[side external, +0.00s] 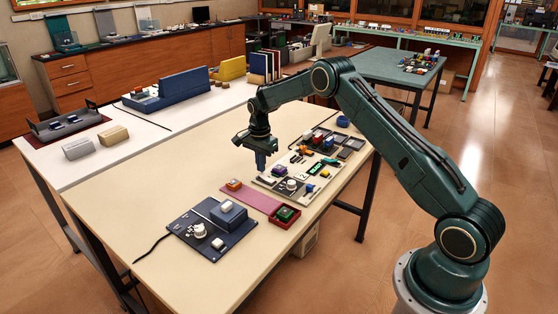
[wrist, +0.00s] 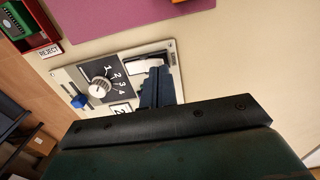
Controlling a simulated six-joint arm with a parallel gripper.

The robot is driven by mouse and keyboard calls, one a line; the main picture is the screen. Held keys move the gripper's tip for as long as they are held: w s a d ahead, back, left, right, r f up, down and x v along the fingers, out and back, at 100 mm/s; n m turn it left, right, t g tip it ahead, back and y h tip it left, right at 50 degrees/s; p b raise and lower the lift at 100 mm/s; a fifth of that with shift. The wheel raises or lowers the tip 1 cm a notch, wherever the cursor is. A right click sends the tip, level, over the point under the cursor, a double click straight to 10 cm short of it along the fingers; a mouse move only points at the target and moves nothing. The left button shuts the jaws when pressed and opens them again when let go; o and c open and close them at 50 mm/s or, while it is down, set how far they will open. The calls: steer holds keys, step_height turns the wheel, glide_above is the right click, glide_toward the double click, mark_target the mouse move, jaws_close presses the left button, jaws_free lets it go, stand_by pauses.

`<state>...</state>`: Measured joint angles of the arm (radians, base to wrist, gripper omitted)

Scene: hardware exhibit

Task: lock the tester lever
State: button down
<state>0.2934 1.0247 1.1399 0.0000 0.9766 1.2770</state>
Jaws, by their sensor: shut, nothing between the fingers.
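In the wrist view a light tester panel (wrist: 130,77) carries a white dial (wrist: 99,88) marked 1 to 4. A small blue lever knob (wrist: 79,101) sits at a slot beside the dial. A white block-like part (wrist: 147,63) lies at the far end, partly hidden by my fingers. My gripper (wrist: 158,80) is shut and empty, its fingers over that end of the panel. In the side view my gripper (side external: 261,168) points down close to the panel's left end; contact cannot be told. The dial (side external: 291,185) and blue knob (side external: 309,187) are small there.
A red reject tray (side external: 285,217) with a green board and a pink mat (side external: 249,197) lie in front of the panel. A dark panel (side external: 211,229) with a white knob and blue box is nearer. Bare tabletop (side external: 155,190) lies left of my gripper.

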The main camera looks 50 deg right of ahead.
mark_target(261, 174)
steer(key=shift+f, duration=0.85)
stand_by(0.3)
steer(key=shift+r, duration=3.55)
steer(key=shift+a+r, duration=0.1)
steer(key=shift+r, duration=0.1)
steer(key=s+a+r+n+t, duration=0.1)
steer(key=s+a+r+n, duration=0.45)
steer(key=s+r, duration=0.4)
steer(key=s+a+r+n+t, duration=0.2)
steer(key=s+a+r+n, duration=0.35)
steer(key=r, duration=0.75)
steer(key=s+a+n+t, duration=0.1)
steer(key=s+a+n, duration=0.2)
steer(key=s, duration=0.9)
steer(key=s+a+f+n+t, duration=0.1)
steer(key=s+a+n, duration=0.2)
steer(key=s, duration=1)
steer(key=shift+a+f+n+t, duration=0.15)
steer(key=shift+n+t, duration=0.15)
steer(key=shift+n, duration=0.2)
